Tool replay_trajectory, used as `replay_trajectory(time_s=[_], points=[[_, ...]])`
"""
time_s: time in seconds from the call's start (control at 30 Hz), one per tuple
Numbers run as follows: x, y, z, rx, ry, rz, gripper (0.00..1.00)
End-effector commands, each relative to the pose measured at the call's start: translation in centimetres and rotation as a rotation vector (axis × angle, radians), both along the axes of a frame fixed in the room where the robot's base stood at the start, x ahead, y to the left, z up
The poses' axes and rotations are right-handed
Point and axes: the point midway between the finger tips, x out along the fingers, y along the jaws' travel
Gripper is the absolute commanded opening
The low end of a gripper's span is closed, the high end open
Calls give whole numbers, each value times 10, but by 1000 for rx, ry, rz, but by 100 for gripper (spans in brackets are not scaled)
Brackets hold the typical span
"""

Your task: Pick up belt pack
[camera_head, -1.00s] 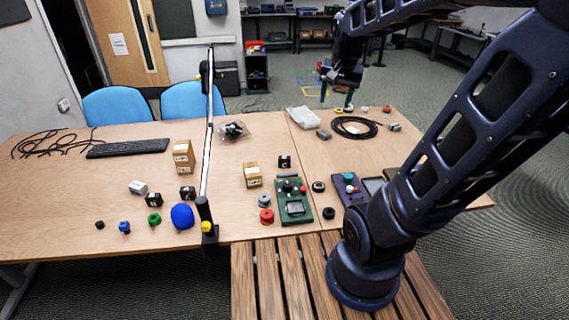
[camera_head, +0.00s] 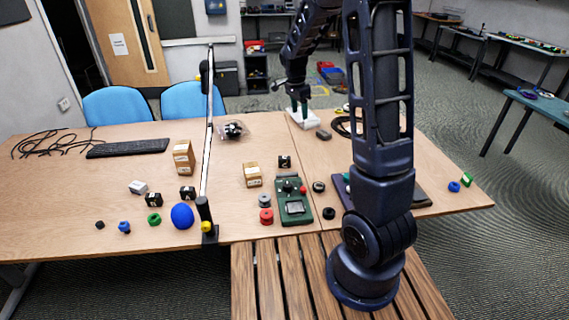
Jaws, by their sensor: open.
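No object is plainly marked as the belt pack. A green device (camera_head: 293,201) with a small screen and knobs lies flat at the near middle of the table. A similar purple device with a dark screen (camera_head: 421,197) lies to its right, mostly hidden behind my arm. A small dark grey box (camera_head: 323,134) lies further back. My gripper (camera_head: 299,111) points down at the far part of the table, open, its fingers in front of or over a white, bag-like item (camera_head: 307,121). I cannot tell whether they touch it.
A thin upright post (camera_head: 207,130) stands left of the green device. A keyboard (camera_head: 128,148) is at the left. A black cable coil (camera_head: 342,127) is partly behind my arm.

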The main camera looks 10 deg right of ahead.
Motion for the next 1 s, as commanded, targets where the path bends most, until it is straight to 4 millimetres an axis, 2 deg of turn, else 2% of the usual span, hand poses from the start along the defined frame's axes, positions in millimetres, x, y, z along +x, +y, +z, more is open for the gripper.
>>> replay_trajectory(time_s=[0.03, 0.3, 0.7, 0.83, 1.0], points=[[9, 6, -14, -14, 9, -30, 56], [51, 30, -79, -91, 17, -224, 56], [95, 64, -183, -223, -24, -476, 56], [102, 70, -204, -249, -40, -523, 56], [105, 72, -215, -262, -50, -550, 56]])
